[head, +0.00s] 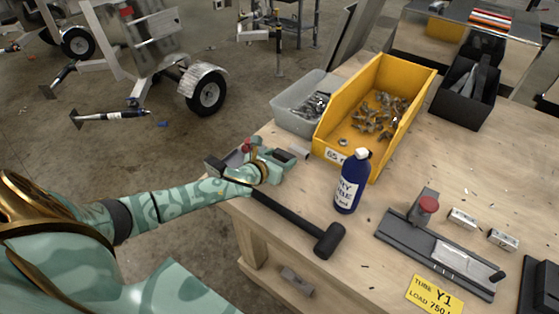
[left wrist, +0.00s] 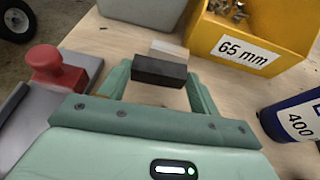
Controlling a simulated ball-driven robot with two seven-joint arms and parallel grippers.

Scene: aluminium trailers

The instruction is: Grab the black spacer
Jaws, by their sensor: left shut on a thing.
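The black spacer (left wrist: 159,73) is a small dark block, seen between the fingertips of my left gripper (left wrist: 160,78) in the left wrist view. The left gripper is shut on it. In the head view the left gripper (head: 283,156) is low over the table's left edge, and the spacer shows only as a small dark patch there. I cannot tell if the spacer touches the table. A light grey block (left wrist: 169,50) sits just beyond it. My right gripper is not in view.
A yellow bin (head: 325,131) labelled 65 mm, a grey bin (head: 289,121) and a blue bottle (head: 350,184) stand near the gripper. A black mallet (head: 300,219) lies in front. A red-knobbed fixture (left wrist: 58,75) is left of the gripper. Another red-knobbed fixture (head: 400,240) lies right.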

